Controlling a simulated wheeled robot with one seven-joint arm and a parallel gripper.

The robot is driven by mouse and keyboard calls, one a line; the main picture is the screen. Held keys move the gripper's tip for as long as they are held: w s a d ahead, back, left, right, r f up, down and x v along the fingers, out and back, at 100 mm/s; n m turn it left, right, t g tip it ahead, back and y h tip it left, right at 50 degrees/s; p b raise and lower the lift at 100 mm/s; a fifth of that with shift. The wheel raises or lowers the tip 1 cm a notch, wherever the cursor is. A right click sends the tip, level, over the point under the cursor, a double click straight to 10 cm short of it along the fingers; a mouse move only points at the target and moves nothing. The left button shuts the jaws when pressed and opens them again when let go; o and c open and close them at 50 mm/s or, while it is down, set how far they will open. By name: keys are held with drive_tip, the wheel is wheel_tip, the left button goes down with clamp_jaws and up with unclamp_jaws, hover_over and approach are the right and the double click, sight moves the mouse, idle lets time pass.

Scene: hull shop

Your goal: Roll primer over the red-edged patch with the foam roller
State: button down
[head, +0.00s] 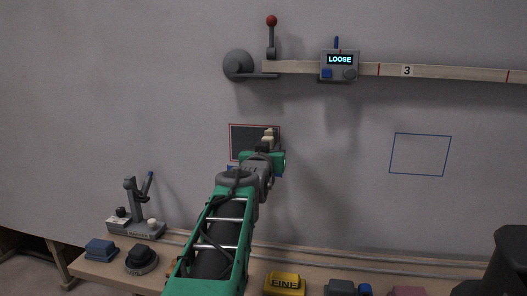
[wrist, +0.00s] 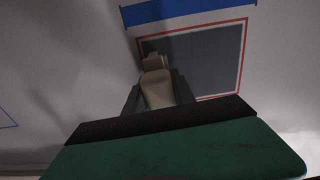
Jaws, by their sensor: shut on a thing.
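The red-edged patch (head: 245,139) is a dark grey rectangle on the pale wall, left of centre in the head view. In the wrist view the patch (wrist: 214,68) fills the upper right, with its red edge clear on the top and right. My gripper (head: 268,143) is in front of the patch's right part. In the wrist view my gripper (wrist: 157,93) is shut on a beige handle (wrist: 154,83), seemingly the foam roller's. The handle points toward the patch. No foam sleeve can be made out, and I cannot tell whether the roller touches the wall.
A blue-outlined rectangle (head: 420,154) is to the right. A rail (head: 450,72) with a display box (head: 340,66) reading LOOSE runs above. The bench below holds a grey stand (head: 136,210), a blue block (head: 101,249), a dark round piece (head: 141,259) and a yellow FINE block (head: 284,283).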

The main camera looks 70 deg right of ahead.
sight(231, 137)
drive_tip(key=shift+s+d+r+p, duration=0.15)
drive_tip(key=shift+s+r+p, duration=0.15)
drive_tip(key=shift+s+r, duration=0.6)
drive_tip(key=shift+w+a+f+b, duration=0.1)
drive_tip(key=shift+w+a+b, duration=0.15)
drive_tip(key=shift+w, duration=1.25)
drive_tip(key=shift+w+a+b, duration=0.2)
drive_tip(key=shift+w, duration=1.25)
drive_tip(key=shift+w+a+p, duration=0.15)
drive_tip(key=shift+w+a, duration=0.1)
drive_tip(key=shift+w, duration=1.2)
drive_tip(key=shift+w+a+p, duration=0.1)
drive_tip(key=shift+w+a, duration=0.1)
drive_tip(key=shift+w, duration=1.2)
drive_tip(key=shift+w+a+p, duration=0.15)
drive_tip(key=shift+w+a, duration=0.1)
drive_tip(key=shift+w, duration=1.2)
drive_tip(key=c, duration=1.6)
unclamp_jaws()
clamp_jaws()
